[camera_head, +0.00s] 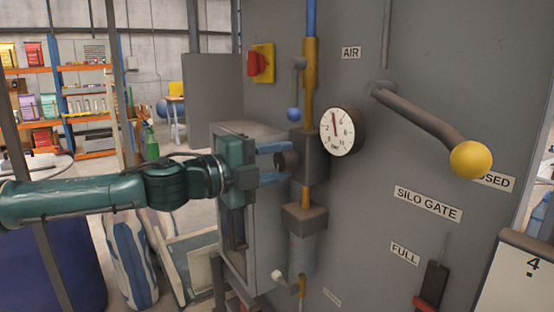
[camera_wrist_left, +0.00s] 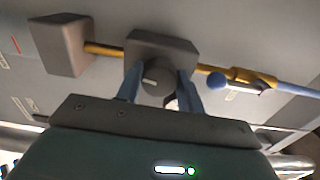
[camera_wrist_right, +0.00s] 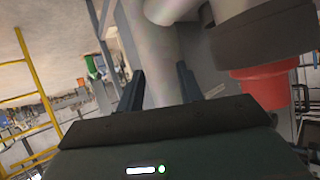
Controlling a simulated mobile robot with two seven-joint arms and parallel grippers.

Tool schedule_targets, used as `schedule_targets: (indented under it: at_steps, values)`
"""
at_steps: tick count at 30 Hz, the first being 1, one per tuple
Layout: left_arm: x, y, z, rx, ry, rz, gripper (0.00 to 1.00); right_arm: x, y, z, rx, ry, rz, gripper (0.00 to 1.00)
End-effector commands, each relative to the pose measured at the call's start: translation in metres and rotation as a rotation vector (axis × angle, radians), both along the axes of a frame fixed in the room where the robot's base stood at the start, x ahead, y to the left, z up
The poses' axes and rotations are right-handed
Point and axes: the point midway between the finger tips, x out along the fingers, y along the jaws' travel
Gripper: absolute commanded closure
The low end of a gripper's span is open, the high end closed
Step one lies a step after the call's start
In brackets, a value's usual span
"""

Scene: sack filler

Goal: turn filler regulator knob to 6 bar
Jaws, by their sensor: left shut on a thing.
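The regulator body (camera_head: 313,158) is a dark grey block on a brass pipe on the grey filler panel. Its knob (camera_head: 289,161), dark and round, sticks out to the left. The blue fingers of my left gripper (camera_head: 275,163) are shut on the knob, one above and one below. In the left wrist view the knob (camera_wrist_left: 156,80) sits between the fingertips against the regulator block. The round white gauge (camera_head: 337,131) is right of the regulator; its needle points nearly straight up, and its numbers are too small to read surely. My right gripper (camera_wrist_right: 161,88) is open and empty.
A blue-handled valve (camera_head: 294,114) sits just above the regulator, and a red switch (camera_head: 257,63) on yellow is higher left. A long lever with a yellow ball (camera_head: 470,160) juts out at the right. A grey box (camera_head: 236,200) stands behind my left gripper.

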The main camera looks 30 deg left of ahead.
Motion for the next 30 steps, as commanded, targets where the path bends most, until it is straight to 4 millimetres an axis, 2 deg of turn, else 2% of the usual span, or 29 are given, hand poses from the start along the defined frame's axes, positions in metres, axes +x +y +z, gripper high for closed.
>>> schedule_targets:
  at_steps: [6,15,30]
  values:
    - [-0.0002,-0.0006,0.0008,0.170,-0.069,-0.002,0.85,-0.0007,-0.0003,0.0011,-0.008,0.003,0.003,0.64]
    - [-0.0003,-0.0007,0.0007,0.334,-0.137,-0.002,0.85,-0.0011,-0.0008,0.0016,-0.015,0.005,0.006,0.64]
    - [-0.0003,-0.0007,0.0002,0.407,-0.167,-0.001,0.85,-0.0007,-0.0008,0.0030,-0.018,0.003,0.007,0.64]
